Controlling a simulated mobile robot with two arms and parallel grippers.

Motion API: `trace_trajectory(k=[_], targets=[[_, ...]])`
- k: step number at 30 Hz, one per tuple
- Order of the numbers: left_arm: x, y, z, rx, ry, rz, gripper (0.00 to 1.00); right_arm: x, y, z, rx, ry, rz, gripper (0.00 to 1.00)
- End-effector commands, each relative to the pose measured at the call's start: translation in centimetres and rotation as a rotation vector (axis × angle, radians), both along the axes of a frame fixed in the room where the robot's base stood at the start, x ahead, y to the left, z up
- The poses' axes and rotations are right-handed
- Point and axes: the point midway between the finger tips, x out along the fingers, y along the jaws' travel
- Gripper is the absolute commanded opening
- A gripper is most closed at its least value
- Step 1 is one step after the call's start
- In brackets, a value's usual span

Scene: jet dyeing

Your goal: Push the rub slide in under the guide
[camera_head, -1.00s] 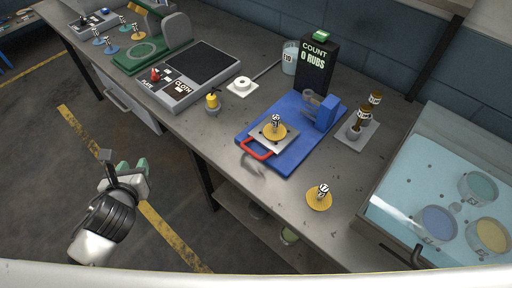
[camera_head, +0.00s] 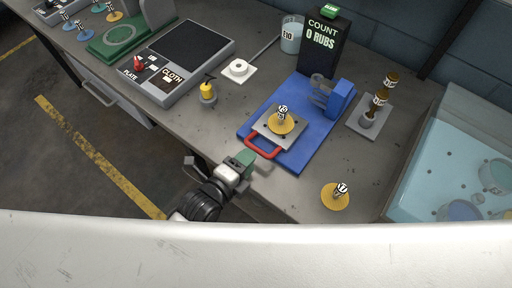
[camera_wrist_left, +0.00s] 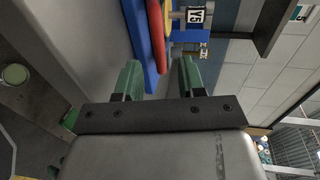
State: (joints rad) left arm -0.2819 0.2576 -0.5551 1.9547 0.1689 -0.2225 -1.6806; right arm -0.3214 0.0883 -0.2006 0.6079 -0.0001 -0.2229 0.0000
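The rub slide (camera_head: 267,137) is a grey metal plate with a red handle (camera_head: 261,149) at its near end. It lies on a blue board (camera_head: 302,150) and carries a yellow disc (camera_head: 280,123) with a numbered peg. The guide (camera_head: 338,97), a blue block with grey rounded parts, stands at the board's far end; the slide lies short of it. My left gripper (camera_head: 241,163) is at the table's front edge, just left of and nearer than the handle, apart from it. In the left wrist view the gripper (camera_wrist_left: 160,80) is open and empty, with the red handle (camera_wrist_left: 156,35) beyond. My right gripper is not in view.
A black counter (camera_head: 321,48) reading 0 RUBS stands behind the board. Another yellow disc (camera_head: 334,197) lies right, near the front edge.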

Motion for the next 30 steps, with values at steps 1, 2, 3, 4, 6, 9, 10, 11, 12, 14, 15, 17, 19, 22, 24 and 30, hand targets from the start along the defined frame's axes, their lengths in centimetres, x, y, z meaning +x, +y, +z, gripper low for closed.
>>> trace_trajectory(k=[1, 2, 3, 4, 6, 9, 10, 11, 12, 14, 15, 17, 19, 22, 24, 30], targets=[[0.9, -0.6, 0.0, -0.002, 0.000, 0.001, 0.40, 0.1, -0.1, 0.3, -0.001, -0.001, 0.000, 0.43], [1.2, -0.9, -0.1, -0.001, 0.000, 0.001, 0.40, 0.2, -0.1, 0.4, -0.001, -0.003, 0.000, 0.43], [1.7, -1.2, -0.3, 0.000, -0.002, 0.001, 0.40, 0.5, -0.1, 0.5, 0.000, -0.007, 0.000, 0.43], [2.0, -1.4, -0.4, 0.000, 0.000, 0.001, 0.40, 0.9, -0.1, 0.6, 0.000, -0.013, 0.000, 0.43], [2.6, -1.8, -0.6, 0.000, -0.002, 0.001, 0.40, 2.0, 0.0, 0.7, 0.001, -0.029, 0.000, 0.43], [3.1, -2.2, -0.8, 0.001, -0.001, 0.001, 0.40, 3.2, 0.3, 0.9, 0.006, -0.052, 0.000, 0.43], [3.2, -2.3, -0.8, 0.001, -0.001, 0.001, 0.40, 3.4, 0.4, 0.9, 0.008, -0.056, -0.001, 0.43], [3.3, -2.4, -0.8, 0.002, -0.001, 0.000, 0.40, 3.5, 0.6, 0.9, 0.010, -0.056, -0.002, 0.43], [3.4, -2.4, -0.9, 0.002, -0.001, 0.000, 0.40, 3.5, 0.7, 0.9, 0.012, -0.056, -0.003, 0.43], [3.4, -2.4, -0.9, 0.002, -0.001, 0.000, 0.40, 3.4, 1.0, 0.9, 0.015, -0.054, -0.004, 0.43], [3.4, -2.4, -0.9, 0.002, 0.000, 0.000, 0.40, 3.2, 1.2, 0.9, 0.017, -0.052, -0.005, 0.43], [3.4, -2.4, -0.9, 0.003, -0.001, -0.001, 0.40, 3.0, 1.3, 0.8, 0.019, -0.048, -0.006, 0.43], [3.4, -2.4, -0.9, 0.003, -0.001, -0.001, 0.40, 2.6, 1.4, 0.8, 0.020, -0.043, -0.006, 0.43], [3.4, -2.4, -0.9, 0.003, -0.001, -0.001, 0.24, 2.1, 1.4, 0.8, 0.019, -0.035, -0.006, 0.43], [3.4, -2.4, -0.9, 0.003, -0.001, -0.001, 0.14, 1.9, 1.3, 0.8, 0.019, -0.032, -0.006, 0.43], [3.3, -2.4, -0.9, 0.003, -0.001, -0.001, 0.00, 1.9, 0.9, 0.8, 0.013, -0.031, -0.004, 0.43]])
